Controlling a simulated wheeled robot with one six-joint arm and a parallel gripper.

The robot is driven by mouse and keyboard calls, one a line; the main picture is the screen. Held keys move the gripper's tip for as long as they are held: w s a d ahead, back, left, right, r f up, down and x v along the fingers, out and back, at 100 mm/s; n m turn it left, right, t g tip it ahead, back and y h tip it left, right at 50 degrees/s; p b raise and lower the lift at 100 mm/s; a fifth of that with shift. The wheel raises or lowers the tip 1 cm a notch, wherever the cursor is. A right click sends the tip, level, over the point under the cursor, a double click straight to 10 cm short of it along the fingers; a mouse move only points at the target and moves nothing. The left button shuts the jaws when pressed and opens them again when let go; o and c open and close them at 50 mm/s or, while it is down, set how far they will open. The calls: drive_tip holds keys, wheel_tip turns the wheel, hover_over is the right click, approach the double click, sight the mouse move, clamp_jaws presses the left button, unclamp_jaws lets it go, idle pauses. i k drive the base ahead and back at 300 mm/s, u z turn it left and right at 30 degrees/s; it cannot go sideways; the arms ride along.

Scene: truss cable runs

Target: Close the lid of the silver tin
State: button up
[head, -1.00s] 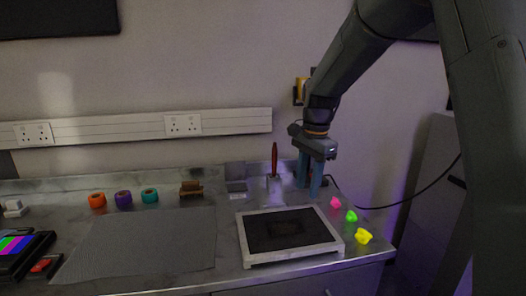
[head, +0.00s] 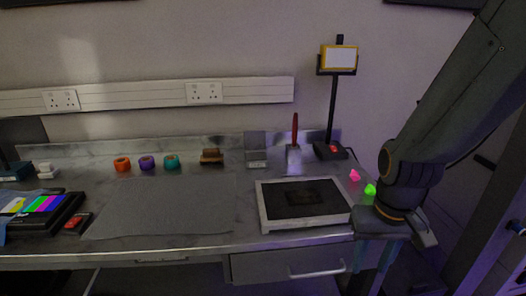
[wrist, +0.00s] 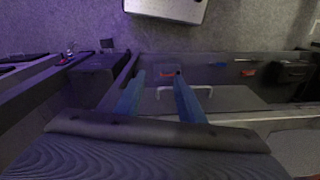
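The silver tin (head: 257,159) appears to be the small grey box at the back of the bench in the head view. Its lid (head: 255,140) stands upright behind it, so it looks open. It is small and its inside cannot be made out. My gripper (head: 372,266) points down beyond the bench's front right corner, well to the right of the tin and nearer the camera. In the wrist view my gripper's two blue fingers (wrist: 160,95) are apart with nothing between them. I cannot make out the tin in the wrist view.
A red-handled tool (head: 295,140) in a holder and a yellow-framed lamp (head: 338,58) on a post stand right of the tin. A brush (head: 212,156) lies to its left. A white-framed tray (head: 262,206) and a grey mat (head: 160,208) lie in front. A drawer handle (head: 318,272) projects below.

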sight(254, 140)
drive_tip(key=z, duration=0.9)
drive_tip(key=k, duration=0.65)
drive_tip(key=u, duration=1.25)
drive_tip(key=i, duration=0.45)
drive_tip(key=u, duration=0.05)
